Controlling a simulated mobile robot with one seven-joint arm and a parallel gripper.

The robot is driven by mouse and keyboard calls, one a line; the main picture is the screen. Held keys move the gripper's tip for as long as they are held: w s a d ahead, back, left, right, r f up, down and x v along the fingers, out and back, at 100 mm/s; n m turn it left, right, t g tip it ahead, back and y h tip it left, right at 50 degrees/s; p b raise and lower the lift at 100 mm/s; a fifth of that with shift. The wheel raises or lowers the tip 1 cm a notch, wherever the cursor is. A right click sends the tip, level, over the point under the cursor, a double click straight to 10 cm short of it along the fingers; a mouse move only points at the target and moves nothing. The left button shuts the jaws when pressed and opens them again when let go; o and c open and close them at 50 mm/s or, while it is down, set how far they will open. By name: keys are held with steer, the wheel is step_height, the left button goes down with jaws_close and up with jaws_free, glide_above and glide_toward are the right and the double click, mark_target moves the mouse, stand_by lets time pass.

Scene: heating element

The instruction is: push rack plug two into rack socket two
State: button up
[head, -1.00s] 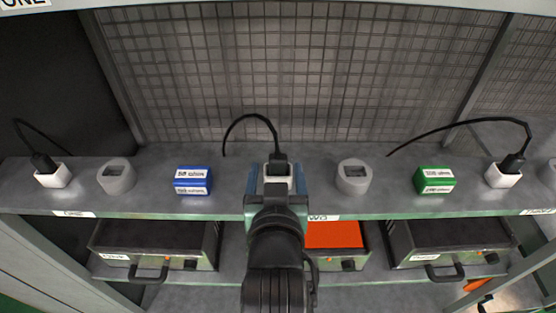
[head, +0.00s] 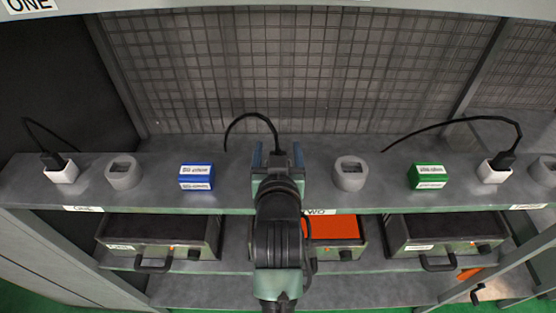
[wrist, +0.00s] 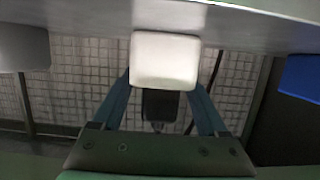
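Rack plug two (head: 277,157) is black, with a black cable arching behind it. My gripper (head: 277,153) is over the middle of the shelf, with one blue finger on each side of the plug. In the wrist view the white rack socket two (wrist: 165,60) is in front, and the black plug (wrist: 160,105) shows just below it, partly covered by it. The fingers of my gripper (wrist: 161,95) are spread, with gaps on both sides of the plug; their tips are partly hidden by the socket. How deep the plug sits in the socket is hidden.
On the shelf (head: 230,205) stand grey rings (head: 123,178) (head: 350,181), a blue box (head: 196,170), a green box (head: 428,170) and two other white sockets with plugs (head: 62,172) (head: 495,170). A wire mesh (head: 300,60) is behind. Hot-plate units (head: 165,240) sit below.

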jaws_close()
steer(key=shift+r, duration=0.15)
